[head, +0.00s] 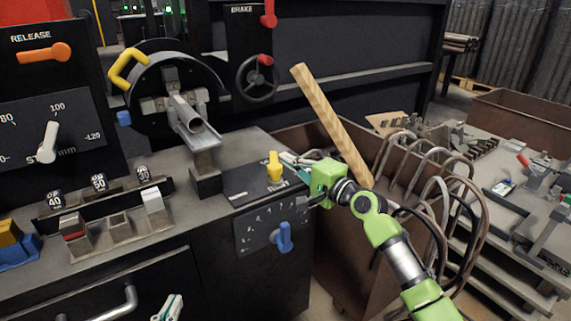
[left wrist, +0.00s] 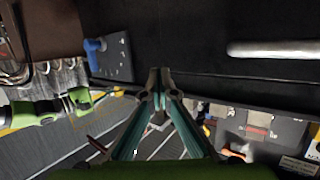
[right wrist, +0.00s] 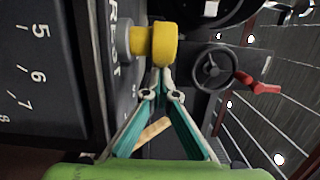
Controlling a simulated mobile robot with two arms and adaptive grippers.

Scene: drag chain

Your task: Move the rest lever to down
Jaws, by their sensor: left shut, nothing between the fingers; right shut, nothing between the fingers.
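The rest lever is a short yellow handle (head: 275,166) on a small dark panel at the front right of the machine top. In the right wrist view the yellow lever (right wrist: 163,45) sits on a grey round stem beside the word REST. My right gripper (head: 288,158) is shut, its tips right beside the lever on its right side. In the right wrist view the closed tips (right wrist: 160,72) are at the lever's lower edge; I cannot tell whether they touch. My left gripper (head: 170,306) is shut and empty, low in front of the machine, and shows also in the left wrist view (left wrist: 158,76).
A blue lever (head: 284,238) sits on the numbered front plate below. A wooden bar (head: 333,125) leans behind my right gripper, over a brown bin (head: 330,250) with hooked rods. A grey clamp post (head: 190,125) stands left of the yellow lever. A drawer handle (head: 105,305) is near my left gripper.

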